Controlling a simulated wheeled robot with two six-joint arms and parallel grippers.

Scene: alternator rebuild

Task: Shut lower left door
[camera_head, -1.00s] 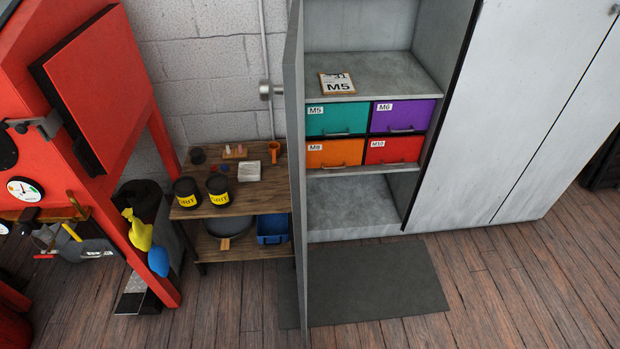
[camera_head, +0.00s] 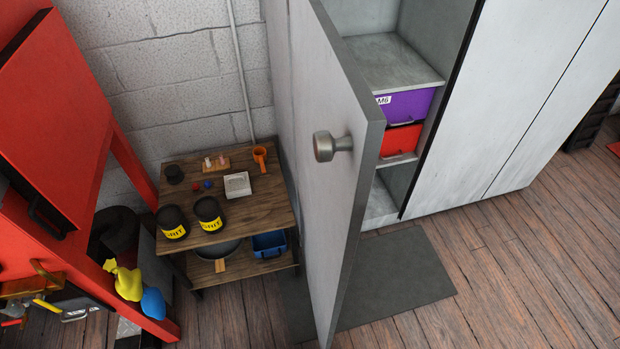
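The lower left door (camera_head: 335,170) of the grey metal cabinet stands open, swung out towards me. Its round metal knob (camera_head: 324,146) faces left on the door's outer face. Behind the door, part of the cabinet's inside (camera_head: 390,62) shows, with a purple M6 drawer (camera_head: 407,104) and a red drawer (camera_head: 400,140). The door hides the left part of the shelves and the other drawers. Neither of my grippers is in view.
A wooden side table (camera_head: 245,215) with two black grit tins (camera_head: 208,212) stands left of the door. A red machine (camera_head: 60,150) is at the far left. A dark mat (camera_head: 395,280) lies before the cabinet. The wooden floor (camera_head: 520,270) at right is clear.

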